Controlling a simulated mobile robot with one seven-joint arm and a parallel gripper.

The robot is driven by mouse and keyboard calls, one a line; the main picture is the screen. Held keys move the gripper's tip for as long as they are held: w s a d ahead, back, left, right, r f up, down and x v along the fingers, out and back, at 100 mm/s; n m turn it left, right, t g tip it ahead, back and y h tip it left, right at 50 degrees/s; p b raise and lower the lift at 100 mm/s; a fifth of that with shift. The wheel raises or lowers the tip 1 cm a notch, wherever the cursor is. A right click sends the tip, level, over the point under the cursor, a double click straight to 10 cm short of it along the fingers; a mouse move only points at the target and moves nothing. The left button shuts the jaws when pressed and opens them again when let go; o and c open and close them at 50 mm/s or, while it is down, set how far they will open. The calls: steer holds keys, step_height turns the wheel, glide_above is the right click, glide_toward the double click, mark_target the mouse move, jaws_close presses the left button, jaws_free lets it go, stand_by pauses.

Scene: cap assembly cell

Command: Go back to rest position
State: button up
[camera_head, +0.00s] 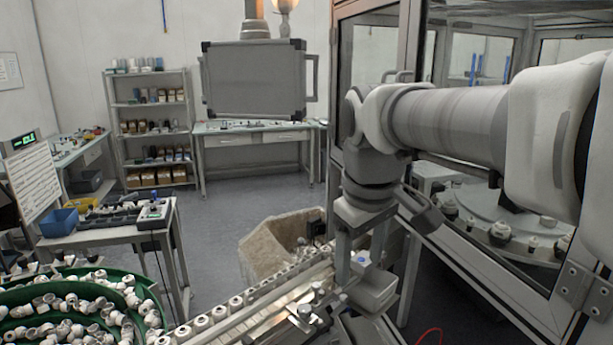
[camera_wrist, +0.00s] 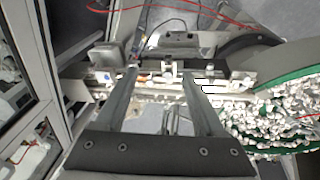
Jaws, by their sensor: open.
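My gripper (camera_head: 361,262) hangs fingers-down in the right half of the head view, over the end of the feed rail (camera_head: 262,312). In the wrist view the two long fingers of my gripper (camera_wrist: 160,74) are spread apart, with nothing held between them. The rail carries a row of white caps (camera_head: 219,311). I cannot tell the gap between the fingertips and the rail parts.
A green bowl feeder (camera_head: 142,288) full of white caps stands at lower left; it also shows in the wrist view (camera_wrist: 262,150). A framed glass enclosure (camera_head: 470,240) stands close on the right. A beige bin (camera_head: 270,250) is behind the rail. Open floor (camera_head: 225,215) lies beyond.

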steer(key=s+d+f+m+t, duration=0.1)
steer(key=s+d+f+m, duration=0.2)
steer(key=s, duration=0.3)
steer(key=s+d+f+m+t, duration=0.1)
steer(key=s+d+f+m, duration=0.2)
steer(key=s, duration=0.4)
steer(key=shift+s+f+m+t, duration=0.2)
steer(key=shift+f+m+t, duration=0.2)
steer(key=shift+f+m, duration=0.15)
